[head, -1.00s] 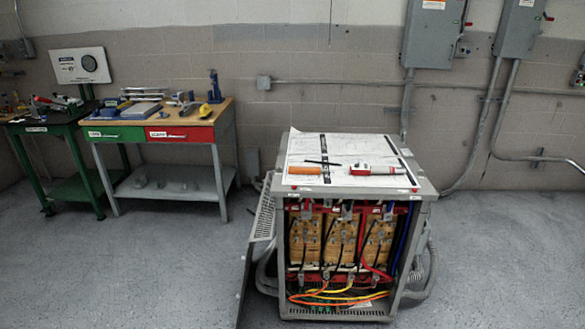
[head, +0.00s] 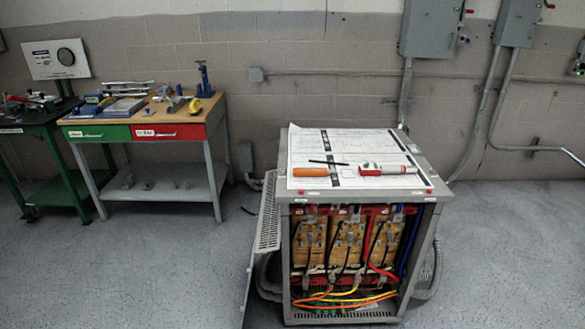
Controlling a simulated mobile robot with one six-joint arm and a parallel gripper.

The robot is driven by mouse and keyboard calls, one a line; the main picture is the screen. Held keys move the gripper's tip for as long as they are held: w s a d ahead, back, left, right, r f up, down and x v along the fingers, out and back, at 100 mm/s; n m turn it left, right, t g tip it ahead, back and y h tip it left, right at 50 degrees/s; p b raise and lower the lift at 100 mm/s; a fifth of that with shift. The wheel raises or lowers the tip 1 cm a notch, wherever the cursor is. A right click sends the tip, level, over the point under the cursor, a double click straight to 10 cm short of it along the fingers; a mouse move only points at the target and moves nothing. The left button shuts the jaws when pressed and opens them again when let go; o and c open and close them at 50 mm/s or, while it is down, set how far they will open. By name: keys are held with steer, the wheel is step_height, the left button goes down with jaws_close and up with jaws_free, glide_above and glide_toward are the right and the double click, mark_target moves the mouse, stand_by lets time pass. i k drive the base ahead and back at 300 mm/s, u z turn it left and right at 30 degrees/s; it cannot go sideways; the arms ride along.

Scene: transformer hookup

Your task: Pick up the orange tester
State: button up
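One is a plain orange piece (head: 309,172) on the left, shaped like a short handle. The other is a white and grey tool with a red end (head: 388,169) on the right, lying flat. At this size I cannot tell for certain which is the tester. A thin dark pen-like piece (head: 327,162) lies between and behind them. My gripper is not in view.
The cabinet front is open, showing coils (head: 348,243) and coloured cables; its perforated door (head: 268,215) swings out left. A workbench with tools (head: 150,120) and a green bench (head: 40,130) stand at the left wall. The floor (head: 130,270) in front is clear.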

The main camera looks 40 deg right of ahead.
mark_target(297, 172)
steer(key=u, duration=0.2)
steer(key=i, duration=1.1)
